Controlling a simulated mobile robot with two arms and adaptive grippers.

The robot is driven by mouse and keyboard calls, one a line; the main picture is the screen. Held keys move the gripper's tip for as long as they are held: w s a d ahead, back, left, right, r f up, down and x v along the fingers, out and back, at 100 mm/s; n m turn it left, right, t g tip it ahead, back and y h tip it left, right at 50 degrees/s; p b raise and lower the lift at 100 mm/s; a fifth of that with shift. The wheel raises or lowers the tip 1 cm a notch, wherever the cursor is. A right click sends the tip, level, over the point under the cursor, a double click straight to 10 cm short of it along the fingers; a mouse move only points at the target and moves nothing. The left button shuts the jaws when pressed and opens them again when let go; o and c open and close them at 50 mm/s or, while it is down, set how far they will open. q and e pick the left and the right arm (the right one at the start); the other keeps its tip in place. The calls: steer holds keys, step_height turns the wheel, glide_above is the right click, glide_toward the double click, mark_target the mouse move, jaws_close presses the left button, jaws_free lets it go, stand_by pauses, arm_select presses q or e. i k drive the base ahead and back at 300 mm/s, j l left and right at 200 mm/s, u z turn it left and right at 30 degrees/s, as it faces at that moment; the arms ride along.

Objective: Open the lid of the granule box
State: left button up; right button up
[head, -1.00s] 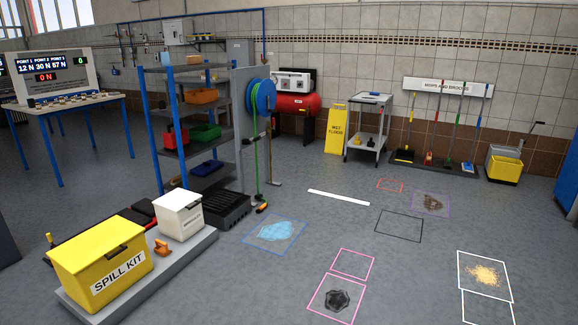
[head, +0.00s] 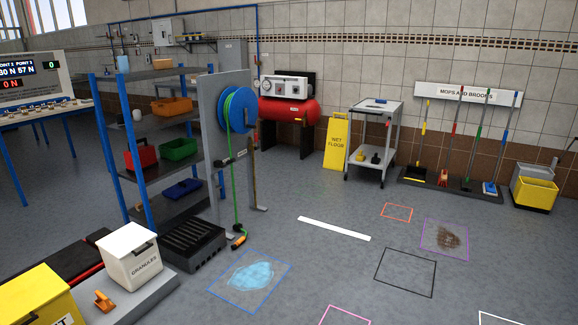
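The granule box (head: 133,265) is a white bin labelled "GRANULES" at the lower left of the head view. Its white lid (head: 127,238) lies shut on top, with a dark latch or handle at the front edge. The box stands on a low grey platform (head: 152,297). Neither of my grippers shows in the head view.
A yellow spill kit box (head: 35,300) stands left of the granule box, and an orange scoop-like item (head: 103,301) lies in front. A dark grated tray (head: 194,241) and blue-posted shelving (head: 130,150) stand behind. Open floor lies to the right, with a blue spill (head: 250,275).

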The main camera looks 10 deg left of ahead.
mark_target(123, 242)
steer(key=i+j+u, duration=0.35)
steer(key=i, duration=0.25)
steer(key=i+u, duration=0.4)
steer(key=i, duration=0.15)
steer(key=i+l+u, duration=0.15)
steer(key=i+u, duration=0.2)
steer(key=i, duration=0.25)
steer(key=i+l+u, duration=0.35)
steer(key=i, duration=0.25)
